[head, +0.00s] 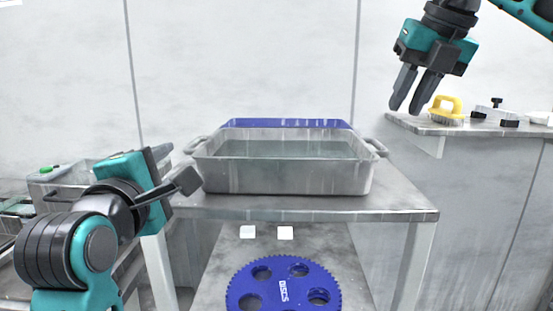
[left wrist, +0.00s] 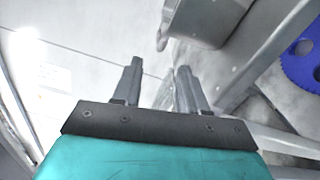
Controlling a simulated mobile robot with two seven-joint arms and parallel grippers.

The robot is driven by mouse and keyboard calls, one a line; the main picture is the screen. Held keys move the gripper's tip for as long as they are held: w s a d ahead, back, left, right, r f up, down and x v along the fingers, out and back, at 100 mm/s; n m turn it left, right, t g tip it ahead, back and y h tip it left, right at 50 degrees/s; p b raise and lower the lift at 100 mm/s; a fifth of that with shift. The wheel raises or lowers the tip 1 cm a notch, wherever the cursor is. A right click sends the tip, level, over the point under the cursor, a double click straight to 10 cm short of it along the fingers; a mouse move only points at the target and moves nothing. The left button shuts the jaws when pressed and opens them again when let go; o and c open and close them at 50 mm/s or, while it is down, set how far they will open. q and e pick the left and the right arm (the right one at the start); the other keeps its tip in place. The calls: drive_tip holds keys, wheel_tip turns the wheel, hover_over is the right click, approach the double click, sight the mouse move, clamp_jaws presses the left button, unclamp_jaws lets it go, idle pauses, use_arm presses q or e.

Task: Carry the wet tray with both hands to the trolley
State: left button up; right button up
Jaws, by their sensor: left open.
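A grey metal tray (head: 285,176) with a handle at each end stands level on a steel table (head: 400,203). Its inside looks wet, with a greenish-grey surface like liquid. My left gripper (head: 175,167) is open and empty just left of the tray's left handle (head: 194,146). In the left wrist view its two fingers (left wrist: 159,70) are apart, with the handle (left wrist: 163,32) beyond them and not between them. My right gripper (head: 405,106) is open and empty, high at the right, well above and away from the right handle (head: 378,147). I cannot clearly identify the trolley.
A blue panel (head: 285,123) shows behind the tray. A blue toothed disc (head: 284,290) and two white blocks (head: 266,232) lie lower, in front. A side counter (head: 430,127) at the right holds a yellow-handled brush (head: 446,110). Metal trays or shelving (head: 60,177) stand at the left.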

sight(194, 144)
use_arm(q)
drive_tip(key=shift+w+a, duration=0.1)
drive_tip(key=shift+w, duration=0.1)
drive_tip(key=shift+s, duration=0.1)
use_arm(e)
drive_tip(key=shift+w, duration=0.1)
use_arm(q)
drive_tip(key=w, duration=1.3)
use_arm(e)
drive_tip(key=x, duration=1.3)
use_arm(q)
drive_tip(key=c, duration=0.5)
use_arm(e)
drive_tip(key=shift+r, duration=0.1)
clamp_jaws()
use_arm(q)
clamp_jaws()
